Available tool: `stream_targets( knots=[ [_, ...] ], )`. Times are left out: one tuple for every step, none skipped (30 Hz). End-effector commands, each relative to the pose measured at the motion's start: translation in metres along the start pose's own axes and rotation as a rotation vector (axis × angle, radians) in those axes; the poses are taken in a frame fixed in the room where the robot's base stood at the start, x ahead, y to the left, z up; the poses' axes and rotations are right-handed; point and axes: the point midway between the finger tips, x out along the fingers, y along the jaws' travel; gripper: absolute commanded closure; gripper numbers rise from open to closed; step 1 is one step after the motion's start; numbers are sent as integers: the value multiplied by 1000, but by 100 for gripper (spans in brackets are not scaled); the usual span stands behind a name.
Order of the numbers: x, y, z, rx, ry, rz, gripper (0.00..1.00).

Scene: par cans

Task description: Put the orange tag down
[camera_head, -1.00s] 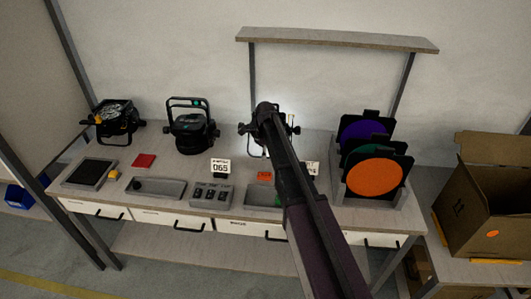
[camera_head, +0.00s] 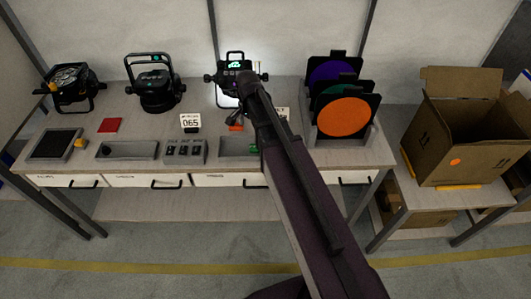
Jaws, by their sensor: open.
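The orange tag (camera_head: 236,127) lies on the workbench (camera_head: 345,155), between the white "065" card and my arm. It is small and partly covered in this view. My gripper (camera_head: 231,119) is just above or beside the tag, at the end of my dark arm. It is small and dark here. It looks open, and nothing shows held in it. I cannot tell whether the fingers touch the tag.
Par cans (camera_head: 154,83) stand along the back, one lit (camera_head: 233,78) behind my gripper. The "065" card (camera_head: 190,122), a red pad (camera_head: 109,125) and shallow trays (camera_head: 127,150) lie in front. A filter rack with an orange disc (camera_head: 343,117) and an open carton (camera_head: 468,140) stand right.

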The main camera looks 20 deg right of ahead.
Motion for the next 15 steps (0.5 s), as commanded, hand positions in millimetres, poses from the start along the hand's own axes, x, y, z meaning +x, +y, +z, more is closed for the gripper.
stream_targets(
  knots=[
    [0, 16, 10, -69, 0, 0, 10],
    [0, 22, 14, -115, 0, 0, 10],
    [0, 30, 19, -177, 0, 0, 10],
    [0, 37, 22, -224, 0, 0, 10],
    [0, 43, 26, -269, 0, 0, 10],
    [0, 51, 31, -331, 0, 0, 10],
    [0, 57, 35, -379, 0, 0, 10],
    [0, 63, 39, -424, 0, 0, 10],
    [0, 71, 44, -485, 0, 0, 10],
    [0, 77, 47, -530, 0, 0, 10],
    [0, 82, 51, -573, 0, 0, 10],
    [0, 89, 55, -627, 0, 0, 10],
    [0, 94, 58, -665, 0, 0, 10],
    [0, 98, 60, -701, 0, 0, 10],
    [0, 103, 63, -744, 0, 1, 10]
  ],
)
